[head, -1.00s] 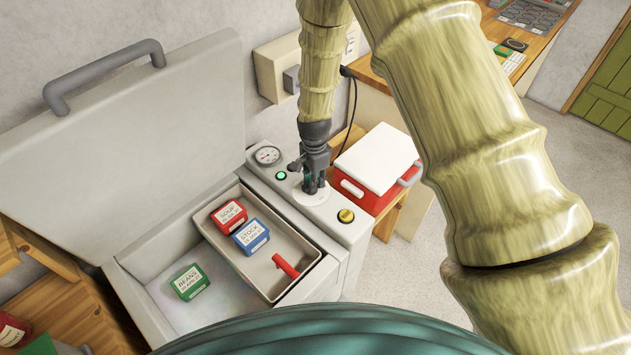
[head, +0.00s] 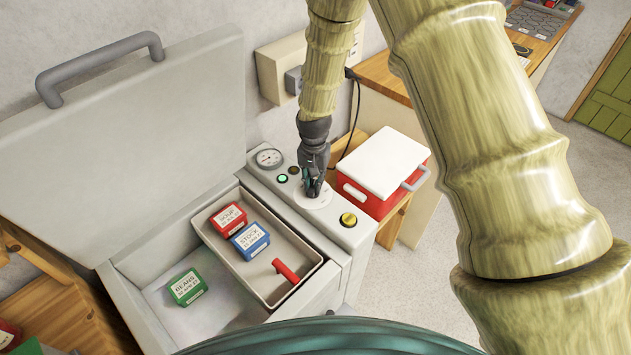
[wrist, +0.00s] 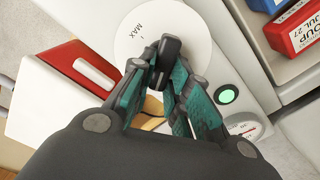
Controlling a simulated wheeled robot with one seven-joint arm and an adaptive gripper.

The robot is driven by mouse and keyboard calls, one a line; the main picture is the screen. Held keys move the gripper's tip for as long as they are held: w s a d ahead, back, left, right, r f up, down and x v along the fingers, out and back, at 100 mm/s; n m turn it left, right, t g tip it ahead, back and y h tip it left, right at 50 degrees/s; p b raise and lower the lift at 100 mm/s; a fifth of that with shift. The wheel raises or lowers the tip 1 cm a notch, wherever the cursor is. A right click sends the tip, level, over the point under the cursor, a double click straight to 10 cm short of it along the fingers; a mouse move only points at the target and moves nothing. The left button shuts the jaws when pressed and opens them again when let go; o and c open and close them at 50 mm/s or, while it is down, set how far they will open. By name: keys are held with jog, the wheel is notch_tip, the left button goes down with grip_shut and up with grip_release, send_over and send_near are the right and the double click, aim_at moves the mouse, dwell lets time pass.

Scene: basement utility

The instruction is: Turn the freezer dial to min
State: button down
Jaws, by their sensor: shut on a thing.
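The freezer dial is a black knob (wrist: 169,52) on a round white plate (wrist: 190,28) marked MAX. In the head view the plate (head: 318,202) lies on the freezer's control panel, and my gripper hides most of the knob. My gripper (wrist: 164,75) is shut on the knob from above, with teal finger pads on either side of it. In the head view my gripper (head: 313,188) points down at the plate. MAX shows at the plate's left in the wrist view; a min mark cannot be seen.
The chest freezer's lid (head: 130,150) stands open. Its basket (head: 225,262) holds red and blue boxes; a green box (head: 187,287) lies below. A gauge (head: 269,158), green light (head: 282,178) and yellow button (head: 348,219) flank the dial. A red-and-white cooler (head: 385,165) stands close right.

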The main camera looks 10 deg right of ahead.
aim_at(314, 182)
jog(key=shift+w+r+n, duration=0.15)
jog(key=shift+w+n, duration=0.05)
jog(key=shift+n, duration=0.1)
jog(key=c, duration=1.4)
grip_release()
jog(key=shift+o, duration=0.2)
jog(key=shift+s, duration=0.1)
notch_tip(314, 182, up, 12)
